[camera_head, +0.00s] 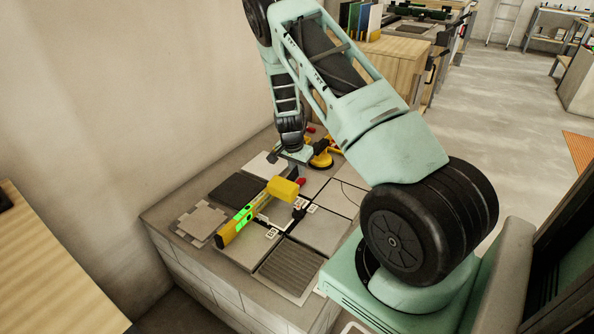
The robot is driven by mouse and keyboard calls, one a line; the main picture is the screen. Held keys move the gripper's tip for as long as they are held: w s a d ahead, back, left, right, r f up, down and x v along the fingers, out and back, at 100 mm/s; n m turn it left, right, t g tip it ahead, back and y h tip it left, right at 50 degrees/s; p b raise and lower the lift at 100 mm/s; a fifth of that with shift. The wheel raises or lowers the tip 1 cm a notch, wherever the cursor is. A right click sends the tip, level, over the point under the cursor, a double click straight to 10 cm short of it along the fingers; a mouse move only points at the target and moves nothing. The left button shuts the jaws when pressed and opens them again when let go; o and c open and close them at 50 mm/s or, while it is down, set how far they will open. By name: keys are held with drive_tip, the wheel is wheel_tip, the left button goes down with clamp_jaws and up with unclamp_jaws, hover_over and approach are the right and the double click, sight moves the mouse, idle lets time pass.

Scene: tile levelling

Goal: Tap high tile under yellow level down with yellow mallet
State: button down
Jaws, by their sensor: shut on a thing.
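My gripper (294,168) points down over the tiled bench and is shut on the yellow mallet. The yellow mallet's head (283,189) is just below the gripper, above the tiles; its handle is mostly hidden. I cannot tell whether the head touches anything. The yellow level (228,232), with bright green parts, lies diagonally across the tiles, and its far end is hidden behind the mallet head. Grey tiles (247,248) lie under and beside the level. Which tile stands high is too small to tell.
A yellow tool with black parts (322,153) stands at the bench's back. A dark tile (238,189) and a ribbed tile (290,268) lie on either side of the level. Small tile pieces (201,221) lie at the left edge. A wall (120,110) borders the bench's left side.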

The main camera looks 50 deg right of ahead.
wheel_tip(320, 180, down, 4)
drive_tip(key=b, duration=0.2)
drive_tip(key=shift+f+b, duration=0.15)
drive_tip(key=shift+b, duration=0.15)
wheel_tip(320, 180, up, 6)
drive_tip(key=p, duration=0.4)
drive_tip(key=shift+p, duration=0.4)
idle(0.4)
idle(1.2)
wheel_tip(320, 180, up, 3)
drive_tip(key=p, duration=0.3)
drive_tip(key=shift+f, duration=0.1)
drive_tip(key=shift+f+b, duration=2.65)
drive_tip(key=shift+f, duration=1.6)
drive_tip(key=shift+r, duration=0.1)
